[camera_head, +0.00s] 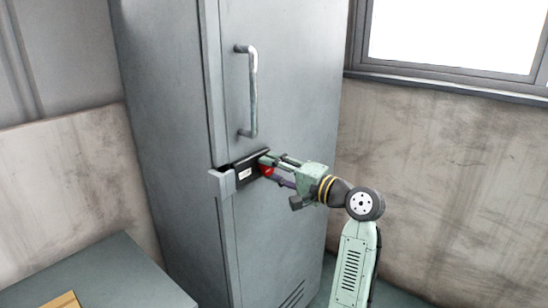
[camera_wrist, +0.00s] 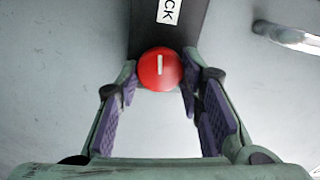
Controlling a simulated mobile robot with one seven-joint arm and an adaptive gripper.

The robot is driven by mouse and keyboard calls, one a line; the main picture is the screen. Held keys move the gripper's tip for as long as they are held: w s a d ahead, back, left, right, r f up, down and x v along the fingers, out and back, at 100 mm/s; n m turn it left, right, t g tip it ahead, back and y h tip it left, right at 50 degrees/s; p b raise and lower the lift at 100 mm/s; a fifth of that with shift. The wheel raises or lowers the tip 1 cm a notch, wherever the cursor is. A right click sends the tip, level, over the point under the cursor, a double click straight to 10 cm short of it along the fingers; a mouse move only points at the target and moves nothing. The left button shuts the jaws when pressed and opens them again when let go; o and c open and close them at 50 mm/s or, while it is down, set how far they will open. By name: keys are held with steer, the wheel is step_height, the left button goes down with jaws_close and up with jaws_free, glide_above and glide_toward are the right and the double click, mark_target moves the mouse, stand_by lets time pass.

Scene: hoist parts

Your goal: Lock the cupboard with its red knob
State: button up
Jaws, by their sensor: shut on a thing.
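The grey cupboard (camera_head: 285,95) stands upright with its door closed against the frame as far as I can see. A black lock plate (camera_head: 246,173) with a white label is on the door below the handle, beside a light grey catch (camera_head: 222,182) at the door's left edge. The red knob (camera_head: 265,170) is at the plate's right end. In the wrist view the round red knob (camera_wrist: 160,69) shows a white mark pointing up the picture. My gripper (camera_head: 272,170) is at the knob, its purple-padded fingers (camera_wrist: 159,82) shut on the knob's two sides.
A vertical metal handle (camera_head: 252,92) is above the lock plate, and it shows at the upper right in the wrist view (camera_wrist: 290,36). A grey table (camera_head: 100,275) is at the lower left. A window is on the right wall.

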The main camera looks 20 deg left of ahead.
steer(key=shift+m+p, duration=0.85)
steer(key=shift+m, duration=0.05)
steer(key=o, duration=1.1)
steer(key=shift+o, duration=0.2)
steer(key=shift+d, duration=0.1)
steer(key=v, duration=1.1)
steer(key=shift+s+d, duration=0.15)
steer(key=shift+d, duration=0.25)
steer(key=shift+f, duration=0.1)
